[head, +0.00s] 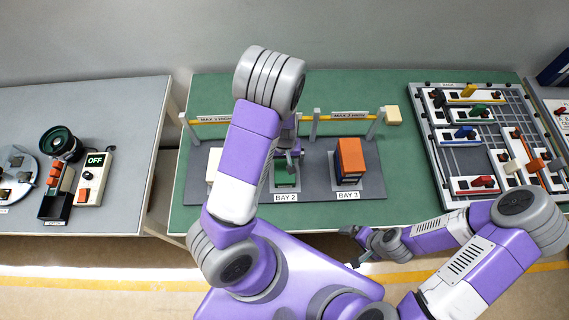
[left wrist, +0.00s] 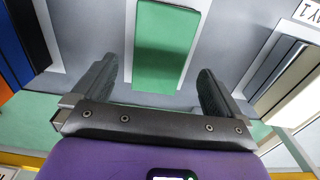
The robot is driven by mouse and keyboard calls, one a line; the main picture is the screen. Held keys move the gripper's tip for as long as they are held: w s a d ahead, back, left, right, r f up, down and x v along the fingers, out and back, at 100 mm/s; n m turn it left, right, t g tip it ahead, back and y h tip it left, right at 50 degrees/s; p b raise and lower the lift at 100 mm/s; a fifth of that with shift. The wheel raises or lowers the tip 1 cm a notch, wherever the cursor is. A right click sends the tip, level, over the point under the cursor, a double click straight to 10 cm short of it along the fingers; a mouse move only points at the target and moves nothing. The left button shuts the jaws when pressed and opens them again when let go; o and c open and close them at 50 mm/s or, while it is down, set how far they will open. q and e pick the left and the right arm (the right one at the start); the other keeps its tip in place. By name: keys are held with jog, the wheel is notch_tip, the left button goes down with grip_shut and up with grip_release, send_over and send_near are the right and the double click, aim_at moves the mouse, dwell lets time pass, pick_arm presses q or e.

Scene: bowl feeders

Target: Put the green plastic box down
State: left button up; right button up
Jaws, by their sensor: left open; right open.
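The green plastic box (head: 285,180) sits in the middle bay, labelled BAY 2, partly hidden by my left arm and gripper. In the left wrist view the green box (left wrist: 166,50) lies between white marking strips on the grey base, ahead of and between my fingers. My left gripper (left wrist: 155,80) is open, with a visible gap on each side of the box. In the head view my left gripper (head: 289,156) is just above the box. My right gripper (head: 352,246) is open and empty, low in front of the green table's front edge.
An orange and blue stack (head: 350,160) stands in BAY 3. A pale item (head: 214,165) in BAY 1 is partly hidden by my arm. A yellow height bar (head: 345,116) on grey posts spans behind the bays. A rack (head: 490,140) stands at right.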

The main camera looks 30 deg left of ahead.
aim_at(284, 167)
pick_arm(q)
notch_tip(284, 167, up, 7)
jog(key=p, duration=0.1)
jog(key=shift+f, duration=0.15)
dwell(0.5)
